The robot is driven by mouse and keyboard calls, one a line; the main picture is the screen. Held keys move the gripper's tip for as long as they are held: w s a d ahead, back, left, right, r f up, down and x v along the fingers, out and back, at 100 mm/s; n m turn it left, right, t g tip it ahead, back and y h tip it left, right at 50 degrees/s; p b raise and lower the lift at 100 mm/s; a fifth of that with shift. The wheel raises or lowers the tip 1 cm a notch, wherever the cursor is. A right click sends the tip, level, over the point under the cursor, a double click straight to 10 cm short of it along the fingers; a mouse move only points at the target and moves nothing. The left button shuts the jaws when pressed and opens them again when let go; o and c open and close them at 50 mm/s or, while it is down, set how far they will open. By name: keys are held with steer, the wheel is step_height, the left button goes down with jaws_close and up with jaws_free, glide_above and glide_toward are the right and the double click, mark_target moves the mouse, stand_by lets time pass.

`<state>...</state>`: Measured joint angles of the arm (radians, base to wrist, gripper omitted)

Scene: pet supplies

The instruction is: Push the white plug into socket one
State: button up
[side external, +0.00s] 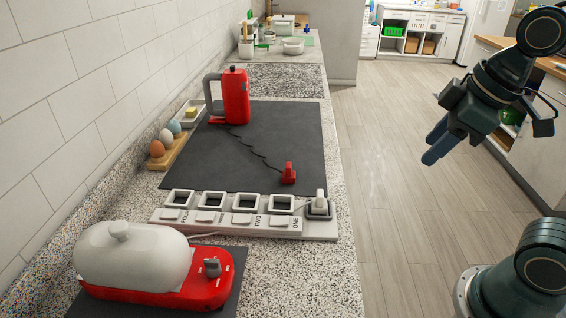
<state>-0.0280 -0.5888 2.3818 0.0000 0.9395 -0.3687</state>
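The white power strip (225,224) lies across the counter, with a row of square sockets and labels reading FOUR, THREE, TWO, ONE from left to right. The socket nearest the label ONE (281,204) looks empty and dark inside. The white plug (320,197) stands upright in a grey square holder (320,211) at the strip's right end; how deep it sits is hidden. My gripper (432,150) hangs over the floor, right of the counter and well apart from the plug. Its fingers overlap from this side, so their gap does not show.
A red kettle (236,98) stands on a dark mat (275,135), its cord running to a red plug (289,173). A red appliance with a white cover (135,255) stands front left. Eggs (157,149) and a butter dish (191,113) line the wall.

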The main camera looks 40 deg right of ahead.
steer(key=w+a+n+g, duration=0.2)
steer(key=w+a+n, duration=0.1)
steer(key=w+n, duration=0.8)
steer(key=n+g, duration=0.3)
steer(key=n, duration=0.8)
glide_above(321, 193)
steer(key=shift+f, duration=2.5)
steer(key=shift+f, duration=4.3)
steer(key=shift+f, duration=0.1)
steer(key=shift+a+f, duration=0.1)
steer(key=shift+f, duration=2.4)
steer(key=shift+c, duration=0.2)
